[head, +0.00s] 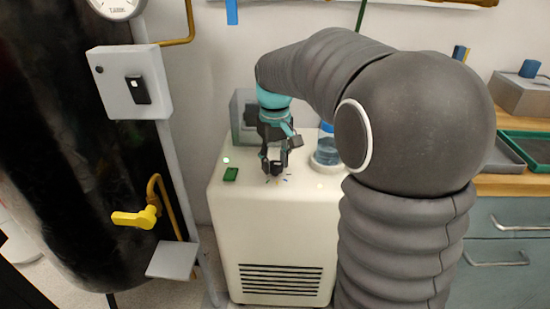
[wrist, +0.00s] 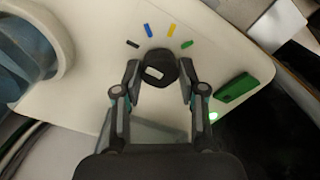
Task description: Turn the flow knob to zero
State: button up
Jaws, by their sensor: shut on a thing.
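The dark flow knob (wrist: 160,66) stands on the top of the white cabinet (head: 225,200). It carries a short white mark, slanted and just off its middle. Black, blue, yellow and green tick marks fan out beside the knob in the wrist view. Which tick means zero cannot be read. My gripper (wrist: 160,76) has one finger on each side of the knob and is shut on it. In the head view my gripper (head: 275,165) points down at the cabinet top, and its fingers mostly hide the knob.
A green block (head: 231,174) and a small green light lie left of my gripper. A container of blue liquid (head: 327,150) stands to the right on a round white base. A grey box (head: 240,115) stands behind. A yellow valve handle (head: 133,218) is at the left.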

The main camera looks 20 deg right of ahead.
aim_at(275, 164)
jog(key=shift+f+n, duration=0.1)
jog(key=shift+n, duration=0.2)
jog(key=o, duration=1.1)
jog(key=shift+o, duration=0.2)
notch_tip(275, 164, up, 12)
